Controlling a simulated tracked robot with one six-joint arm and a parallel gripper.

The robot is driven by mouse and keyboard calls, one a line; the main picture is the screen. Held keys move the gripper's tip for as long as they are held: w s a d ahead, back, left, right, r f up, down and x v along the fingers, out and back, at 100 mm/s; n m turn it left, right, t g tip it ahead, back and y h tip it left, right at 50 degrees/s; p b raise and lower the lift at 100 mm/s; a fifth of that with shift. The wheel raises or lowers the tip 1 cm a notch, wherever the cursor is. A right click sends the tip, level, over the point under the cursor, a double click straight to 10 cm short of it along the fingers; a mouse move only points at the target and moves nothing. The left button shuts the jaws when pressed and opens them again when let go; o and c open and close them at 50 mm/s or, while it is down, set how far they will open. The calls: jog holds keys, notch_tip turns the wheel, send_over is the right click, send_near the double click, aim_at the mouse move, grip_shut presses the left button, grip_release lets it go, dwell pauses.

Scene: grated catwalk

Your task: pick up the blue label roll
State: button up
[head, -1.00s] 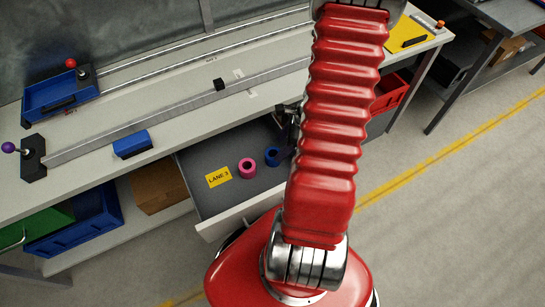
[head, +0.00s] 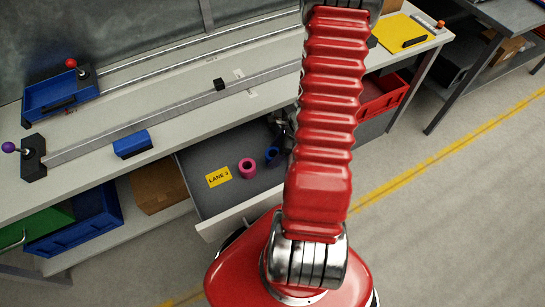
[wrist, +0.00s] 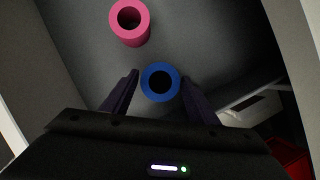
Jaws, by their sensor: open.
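The blue label roll (head: 272,155) stands in the open drawer (head: 205,198), right of a pink roll (head: 247,168). In the wrist view the blue roll (wrist: 160,82) shows its round top and dark hole. My gripper (wrist: 160,90) is open, with one dark finger on each side of the blue roll. I cannot tell whether the fingers touch it or how far down they reach. The pink roll (wrist: 130,24) is beyond the fingers, up and left. In the head view my gripper (head: 283,135) is partly hidden by my red arm, beside the blue roll.
A yellow "LANE 3" card (head: 219,177) lies in the drawer, left of the rolls. The bench (head: 200,120) above carries metal rails, a blue block (head: 132,144) and a blue tray (head: 60,95). A red bin (head: 380,97) sits under the bench at the right.

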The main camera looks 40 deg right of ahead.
jog(key=shift+x, duration=0.8)
jog(key=shift+c, duration=0.6)
jog(key=c, duration=0.7)
jog(key=shift+r, duration=0.15)
jog(key=shift+r, duration=4.9)
